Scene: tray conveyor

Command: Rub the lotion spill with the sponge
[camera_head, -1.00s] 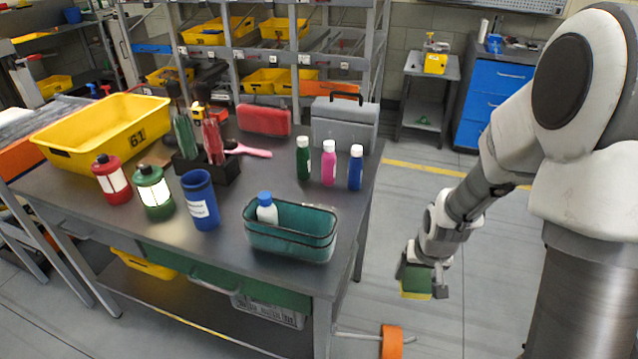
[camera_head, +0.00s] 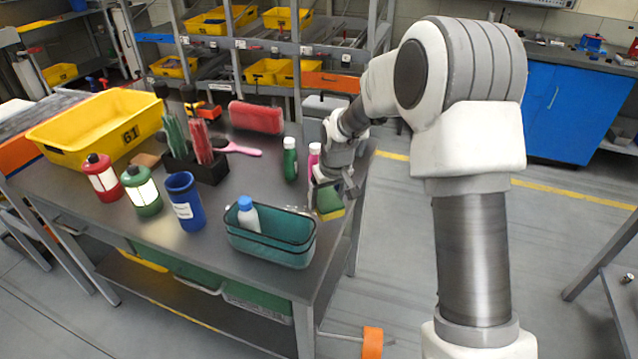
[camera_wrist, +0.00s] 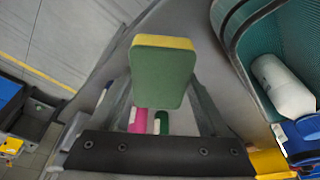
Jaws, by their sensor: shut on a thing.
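The sponge (camera_head: 331,208), green with a yellow layer, is held in my gripper (camera_head: 328,192) over the right end of the table, just right of the teal basket. In the wrist view the sponge (camera_wrist: 163,75) sits between the fingers, its green face toward the camera. My gripper is shut on it. I cannot tell whether the sponge touches the tabletop.
The teal basket (camera_head: 270,250) with a white blue-capped bottle (camera_head: 248,216) stands close left of the sponge. Green (camera_head: 290,162) and pink (camera_head: 314,158) bottles stand just behind my gripper. A grey toolbox (camera_head: 314,122) is farther back.

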